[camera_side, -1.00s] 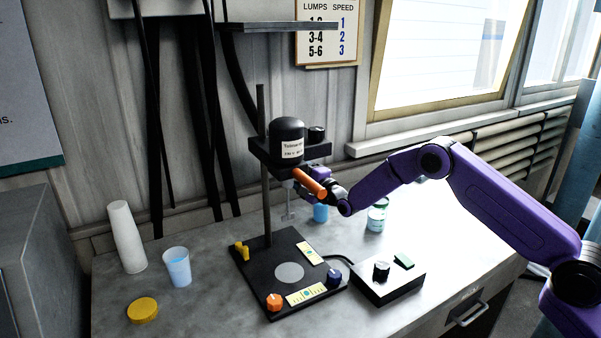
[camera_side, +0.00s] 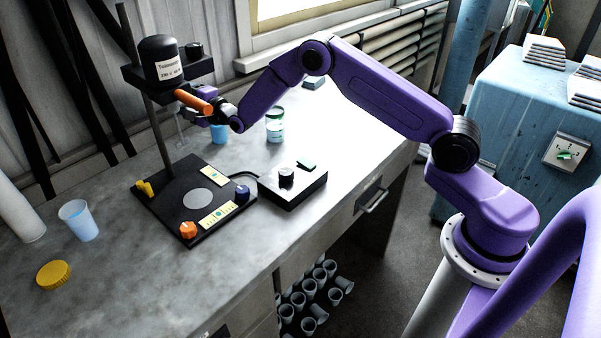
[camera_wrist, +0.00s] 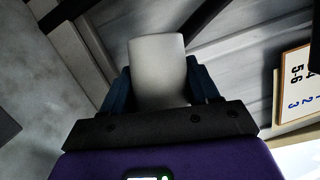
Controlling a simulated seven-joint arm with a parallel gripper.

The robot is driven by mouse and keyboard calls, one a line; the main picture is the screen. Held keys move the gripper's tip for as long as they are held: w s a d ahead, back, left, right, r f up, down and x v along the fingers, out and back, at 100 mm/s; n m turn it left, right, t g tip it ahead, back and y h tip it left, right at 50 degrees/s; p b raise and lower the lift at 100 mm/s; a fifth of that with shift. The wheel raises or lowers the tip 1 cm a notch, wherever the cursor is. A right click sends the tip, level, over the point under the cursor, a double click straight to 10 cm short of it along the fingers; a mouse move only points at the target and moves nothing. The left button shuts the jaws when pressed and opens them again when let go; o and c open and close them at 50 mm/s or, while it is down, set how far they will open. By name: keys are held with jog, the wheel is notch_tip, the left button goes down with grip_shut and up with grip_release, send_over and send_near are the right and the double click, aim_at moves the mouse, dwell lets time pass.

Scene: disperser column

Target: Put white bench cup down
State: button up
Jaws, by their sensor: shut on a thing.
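A plain white cup (camera_wrist: 158,58) stands out between the two dark blue fingers of my gripper (camera_wrist: 158,82) in the wrist view. The fingers press on its sides, and its lower part is hidden by the gripper body. In the side view, my wrist is beside the disperser column, under its black motor (camera_side: 160,62). An orange cylinder (camera_side: 194,102) covers part of this area, and I cannot make out the held cup there. A light blue shape (camera_side: 219,133) shows just below the wrist; I cannot tell whether it rests on the bench (camera_side: 120,275).
The disperser's black base (camera_side: 165,190) has knobs and a pale disc. A control box (camera_side: 292,187) and a jar (camera_side: 275,125) stand to its right.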

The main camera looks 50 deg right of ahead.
jog(key=s+d+r+h, duration=0.1)
jog(key=s+d, duration=0.3)
jog(key=s, duration=0.4)
jog(key=s+d+r+m+h, duration=0.1)
jog(key=s+d, duration=0.3)
jog(key=s, duration=0.4)
jog(key=s+d+r+m+h, duration=0.1)
jog(key=s+d+r+h, duration=0.1)
jog(key=s, duration=0.6)
jog(key=shift+d+r, duration=0.8)
jog(key=shift+d, duration=0.25)
jog(key=w+a+f+n+g+y, duration=0.25)
jog(key=a+n+g+y, duration=0.2)
jog(key=n, duration=0.65)
jog(key=w+a+f+n+g+y, duration=0.1)
jog(key=w+a+n+g+y, duration=0.4)
jog(key=n, duration=0.6)
jog(key=shift+s+d+f+n+g+y, duration=0.25)
jog(key=shift+d+f+n+g+y, duration=0.6)
jog(key=shift+f+n, duration=1.35)
jog(key=shift+s+d+f+n+g+y, duration=0.2)
jog(key=shift+d+f+n+g, duration=0.25)
jog(key=shift+d+f+n, duration=1.65)
jog(key=shift+s+d+f+n+g+y, duration=0.2)
jog(key=shift+f+n+g+y, duration=0.4)
jog(key=shift+f+n, duration=1.7)
jog(key=shift+f+m, duration=0.8)
jog(key=shift+f, duration=0.05)
